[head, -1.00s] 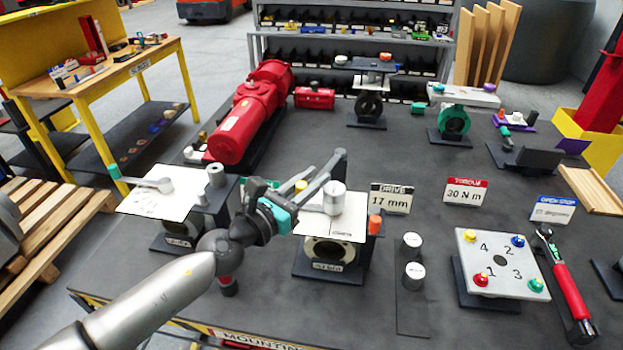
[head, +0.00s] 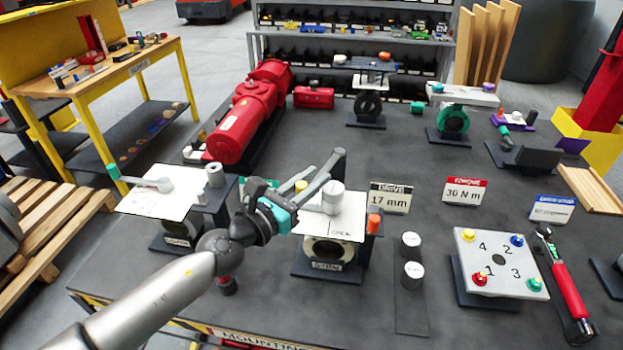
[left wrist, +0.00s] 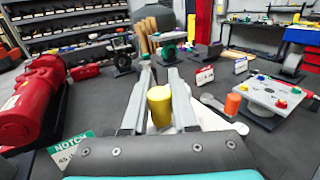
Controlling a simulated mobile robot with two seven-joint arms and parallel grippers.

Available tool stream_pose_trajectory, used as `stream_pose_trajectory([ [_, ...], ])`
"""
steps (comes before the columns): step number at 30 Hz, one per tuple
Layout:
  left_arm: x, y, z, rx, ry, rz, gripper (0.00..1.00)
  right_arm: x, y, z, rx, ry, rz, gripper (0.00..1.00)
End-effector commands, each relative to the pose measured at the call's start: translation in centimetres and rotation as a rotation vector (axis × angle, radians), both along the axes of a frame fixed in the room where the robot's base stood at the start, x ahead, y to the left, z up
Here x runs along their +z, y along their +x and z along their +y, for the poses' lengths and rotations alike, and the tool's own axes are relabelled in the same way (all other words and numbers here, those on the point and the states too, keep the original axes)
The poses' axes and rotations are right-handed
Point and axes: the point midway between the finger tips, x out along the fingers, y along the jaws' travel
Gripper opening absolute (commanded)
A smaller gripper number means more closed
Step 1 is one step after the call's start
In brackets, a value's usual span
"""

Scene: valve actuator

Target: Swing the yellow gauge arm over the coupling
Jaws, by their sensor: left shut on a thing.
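A yellow cylindrical piece (left wrist: 159,106), which I take to be the gauge arm's grip, stands between my left gripper's fingers (left wrist: 159,72) in the left wrist view. Only its yellow top (head: 301,186) shows in the head view. My left gripper (head: 332,167) is shut on it, above the white plate (head: 350,222) of the middle stand. A grey cylinder (head: 333,190) stands on that plate, right of the fingers, with a grey lever (head: 317,207) beside it. I cannot tell for sure which part is the coupling; the gripper hides part of the stand. My right gripper is out of view.
An orange knob (head: 374,223) stands at the plate's right edge. Two grey cylinders (head: 412,258) stand further right, then a numbered board (head: 500,262) and a red-handled wrench (head: 568,290). A similar stand with a white plate (head: 150,200) is at left. A red actuator (head: 240,120) lies behind.

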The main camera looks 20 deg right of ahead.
Motion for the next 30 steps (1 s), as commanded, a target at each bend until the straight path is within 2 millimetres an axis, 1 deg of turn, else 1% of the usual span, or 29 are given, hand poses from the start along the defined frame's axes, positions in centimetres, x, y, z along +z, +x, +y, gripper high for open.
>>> stream_pose_trajectory([
  [10, 0.00, -0.06, -0.09, -0.002, -0.001, 0.001, 0.00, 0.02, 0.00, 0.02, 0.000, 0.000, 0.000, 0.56],
  [11, 0.00, -0.06, -0.09, -0.002, -0.001, 0.001, 0.27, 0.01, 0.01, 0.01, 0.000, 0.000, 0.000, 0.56],
  [18, 0.00, -0.03, -0.06, -0.002, 0.000, 0.000, 0.54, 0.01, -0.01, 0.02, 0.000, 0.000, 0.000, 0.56],
  [19, 0.00, -0.03, -0.06, -0.002, 0.000, 0.000, 0.56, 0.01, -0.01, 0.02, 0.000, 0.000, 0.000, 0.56],
  [26, -0.01, -0.02, 0.00, -0.001, 0.000, 0.000, 0.56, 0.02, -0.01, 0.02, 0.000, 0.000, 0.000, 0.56],
  [30, -0.06, -0.33, 0.57, 0.000, 0.002, 0.001, 0.56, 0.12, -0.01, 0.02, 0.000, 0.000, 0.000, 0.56],
])
